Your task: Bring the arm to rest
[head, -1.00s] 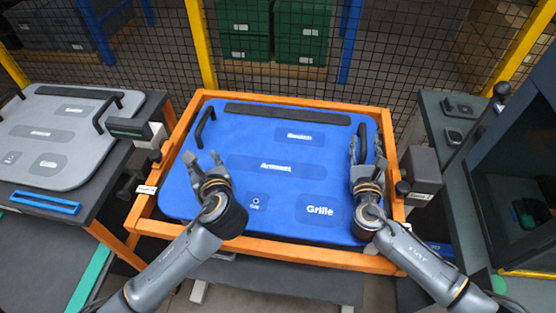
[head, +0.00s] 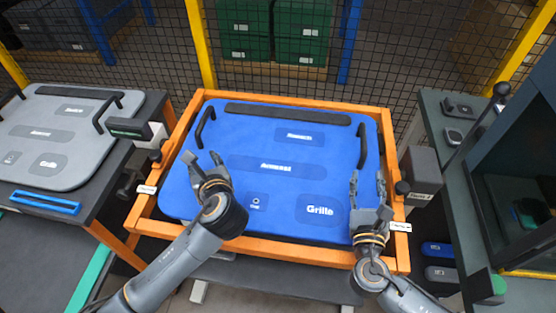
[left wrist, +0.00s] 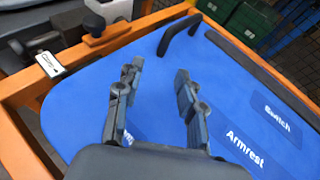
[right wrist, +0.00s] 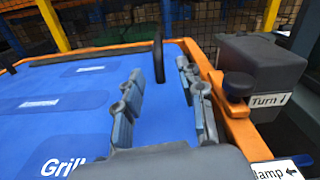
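My left gripper (head: 205,167) is open and empty above the left part of the blue door panel (head: 255,184). In the left wrist view its fingers (left wrist: 157,90) stand apart with only blue panel between them. My right gripper (head: 368,190) is open and empty near the panel's right edge. In the right wrist view its fingers (right wrist: 160,95) are apart, with the panel's right black handle (right wrist: 158,60) beyond them. The panel lies in an orange frame (head: 270,257) and has labelled areas, including Grille (head: 319,209) and Armrest.
A clamp block labelled "Turn" (right wrist: 262,75) stands on the frame's right side, close to my right gripper. A grey panel (head: 45,150) lies on a table at the left. A dark cabinet (head: 520,170) stands at the right. A mesh fence is behind.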

